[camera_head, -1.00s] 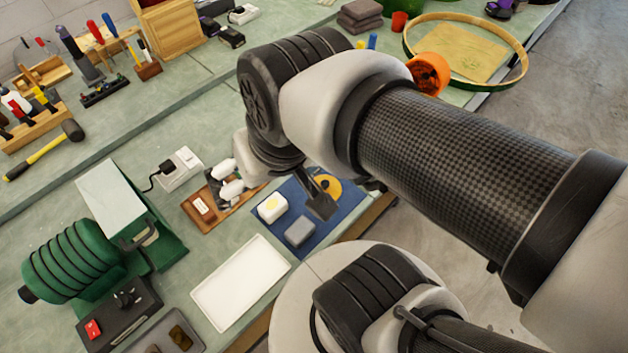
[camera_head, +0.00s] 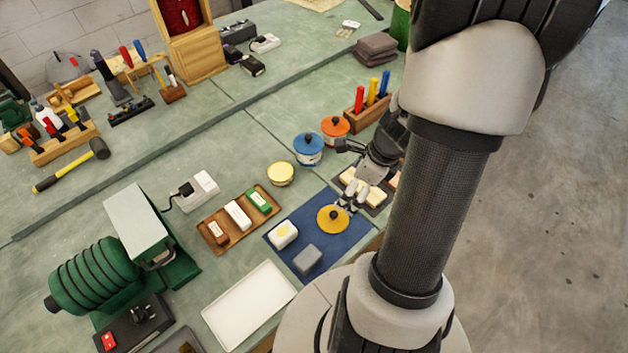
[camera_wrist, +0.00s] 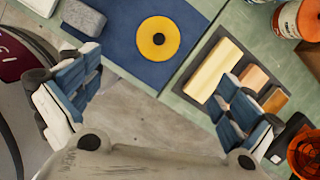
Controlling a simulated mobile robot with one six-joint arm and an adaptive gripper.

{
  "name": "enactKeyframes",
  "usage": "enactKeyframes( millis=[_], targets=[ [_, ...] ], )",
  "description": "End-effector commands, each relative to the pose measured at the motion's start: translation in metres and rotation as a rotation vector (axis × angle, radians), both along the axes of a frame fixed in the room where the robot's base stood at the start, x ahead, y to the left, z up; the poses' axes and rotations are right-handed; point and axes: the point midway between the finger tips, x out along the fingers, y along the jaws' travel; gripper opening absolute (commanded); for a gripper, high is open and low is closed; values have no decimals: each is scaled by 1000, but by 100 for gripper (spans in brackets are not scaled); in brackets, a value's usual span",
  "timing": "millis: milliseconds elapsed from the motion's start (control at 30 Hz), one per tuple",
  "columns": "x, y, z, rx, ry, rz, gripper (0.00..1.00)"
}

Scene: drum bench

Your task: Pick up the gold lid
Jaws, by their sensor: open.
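The gold lid (camera_head: 333,218) is a flat yellow-gold disc with a dark knob at its centre. It lies on the blue mat (camera_head: 341,250), near the mat's right end. In the wrist view the lid (camera_wrist: 158,38) is at the top centre, beyond the fingers. My gripper (camera_head: 352,196) is just beside the lid in the head view, over the bench edge. In the wrist view my gripper (camera_wrist: 160,100) has its two fingers wide apart with nothing between them.
A white block (camera_head: 283,235) and a grey block (camera_head: 307,259) share the mat. A dark tray of wooden blocks (camera_wrist: 213,70) is close on the right. Blue (camera_head: 308,150) and orange (camera_head: 335,131) lidded pots and a yellow-lidded tin (camera_head: 280,174) stand behind. A white tray (camera_head: 250,305) lies nearer.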

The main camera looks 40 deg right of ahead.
Motion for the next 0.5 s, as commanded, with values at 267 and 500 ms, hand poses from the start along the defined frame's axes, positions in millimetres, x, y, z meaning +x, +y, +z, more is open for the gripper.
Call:
enactKeyframes(
  millis=[267,500],
  targets=[
    [11,6,-56,4,4,-6,99],
    [23,13,-103,3,4,-4,99]
  ],
)
